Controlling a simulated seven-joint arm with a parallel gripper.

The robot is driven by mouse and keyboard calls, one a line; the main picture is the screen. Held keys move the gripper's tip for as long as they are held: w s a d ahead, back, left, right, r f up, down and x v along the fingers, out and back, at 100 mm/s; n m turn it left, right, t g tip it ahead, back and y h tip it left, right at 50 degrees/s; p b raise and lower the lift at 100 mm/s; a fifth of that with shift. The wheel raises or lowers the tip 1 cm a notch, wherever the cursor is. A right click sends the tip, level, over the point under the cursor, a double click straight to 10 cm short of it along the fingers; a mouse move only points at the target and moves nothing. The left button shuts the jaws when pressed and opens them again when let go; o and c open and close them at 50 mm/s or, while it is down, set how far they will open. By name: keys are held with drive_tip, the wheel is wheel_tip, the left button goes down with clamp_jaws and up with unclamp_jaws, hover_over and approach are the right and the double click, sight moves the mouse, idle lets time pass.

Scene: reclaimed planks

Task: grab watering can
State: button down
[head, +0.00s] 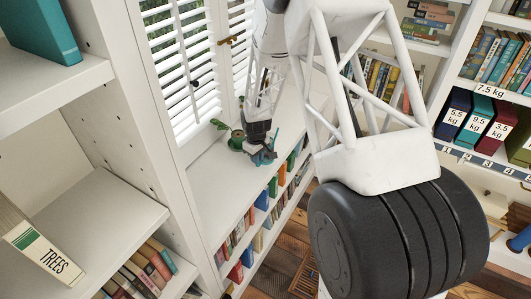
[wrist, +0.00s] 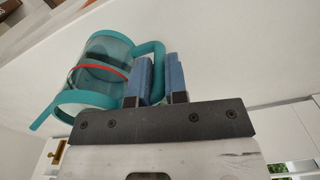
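The watering can (wrist: 100,50) has a see-through body with teal ends, a red band and a teal handle (wrist: 150,48). In the wrist view it lies to the upper left, right by the fingertips. My gripper (wrist: 160,72) has two blue fingers close together, with the handle between them and no clear gap showing. In the head view my gripper (head: 259,148) is low over the white shelf top by the window. Small green and teal shapes show around it there, but my gripper hides part of them and the can is hard to make out.
The white shelf top (head: 215,190) is bare towards the front, with rows of books below it. The shuttered window (head: 190,75) stands close behind. A tall white bookcase (head: 130,120) rises at the left, and binders (head: 480,115) stand at the right.

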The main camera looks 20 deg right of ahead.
drive_tip(key=shift+r, duration=0.4)
idle(0.5)
drive_tip(key=shift+r, duration=1.4)
drive_tip(key=s+r, duration=0.1)
drive_tip(key=s, duration=1.4)
drive_tip(key=shift+s+r, duration=0.2)
drive_tip(key=shift+s, duration=0.2)
